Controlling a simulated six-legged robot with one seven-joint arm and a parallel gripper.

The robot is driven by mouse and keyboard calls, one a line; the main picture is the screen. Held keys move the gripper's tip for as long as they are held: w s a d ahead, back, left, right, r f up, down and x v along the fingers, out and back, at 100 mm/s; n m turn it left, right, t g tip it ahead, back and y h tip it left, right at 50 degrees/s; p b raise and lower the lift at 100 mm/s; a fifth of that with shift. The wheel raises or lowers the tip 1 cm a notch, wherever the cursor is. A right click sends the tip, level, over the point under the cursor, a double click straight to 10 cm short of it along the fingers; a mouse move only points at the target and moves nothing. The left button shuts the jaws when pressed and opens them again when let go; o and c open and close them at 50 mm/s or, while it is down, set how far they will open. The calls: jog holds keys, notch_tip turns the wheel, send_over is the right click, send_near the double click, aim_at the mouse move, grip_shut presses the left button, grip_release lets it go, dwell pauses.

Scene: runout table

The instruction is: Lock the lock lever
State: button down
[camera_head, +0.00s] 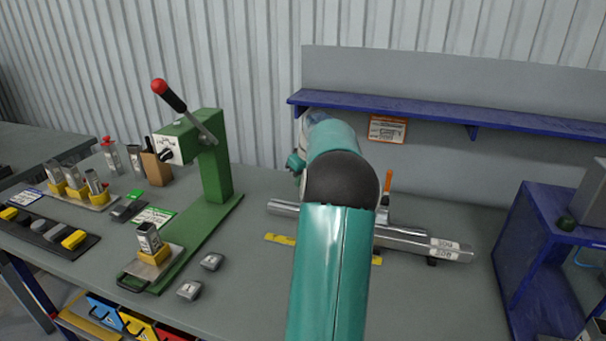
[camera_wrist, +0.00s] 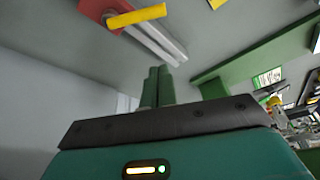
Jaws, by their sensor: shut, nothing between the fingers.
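The likely lock lever is an orange handle (camera_head: 388,181), standing upright on a metal bar fixture (camera_head: 425,243) just right of my arm. In the head view my arm hides most of the gripper and the middle of the fixture.
A green press (camera_head: 216,165) with a red-knobbed handle stands left. Small grey parts (camera_head: 190,290) lie near the table's front. A blue shelf (camera_head: 440,115) runs along the back, and a blue stand (camera_head: 550,240) is at right. The bench (camera_head: 250,290) is clear around the small parts.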

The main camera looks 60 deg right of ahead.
jog(key=f, duration=0.1)
jog(key=s+f, duration=0.1)
jog(key=f, duration=0.1)
jog(key=s+f, duration=0.1)
jog(key=f, duration=0.1)
jog(key=shift+a+f, duration=0.1)
jog(key=shift+a, duration=0.3)
jog(key=shift+s+a, duration=0.35)
jog(key=shift+s, duration=0.4)
jog(key=shift+s+f, duration=0.15)
jog(key=shift+s, duration=0.1)
jog(key=shift+d, duration=0.1)
